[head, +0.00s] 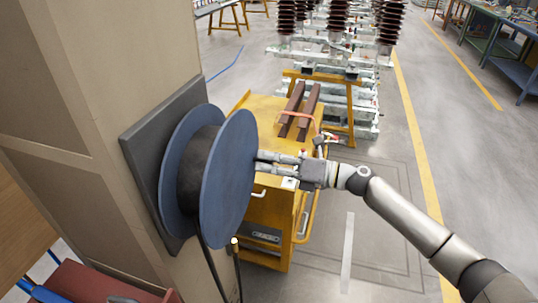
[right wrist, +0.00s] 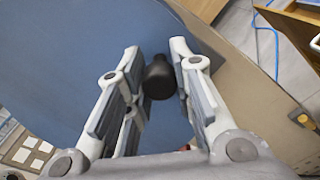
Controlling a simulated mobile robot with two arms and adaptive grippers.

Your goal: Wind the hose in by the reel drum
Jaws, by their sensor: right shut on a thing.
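The reel drum (head: 228,180) has two blue discs and is mounted on a dark plate on the pillar's side. Black hose (head: 195,170) is wound between the discs, and a dark length (head: 238,268) hangs below the drum. My right gripper (head: 262,162) is at the outer disc's face, reaching in from the right. In the right wrist view, the blue disc (right wrist: 85,45) fills much of the picture and a black knob (right wrist: 158,78) stands between the fingers. The right gripper (right wrist: 155,50) is shut on this knob. In the head view the knob is hidden. My left gripper is out of view.
A beige pillar (head: 90,90) carries the dark mounting plate (head: 140,150). A yellow cart (head: 262,215) with brown bars (head: 300,105) stands just behind the drum and gripper. Insulator racks (head: 335,45) stand farther back. The floor to the right (head: 420,150) is clear.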

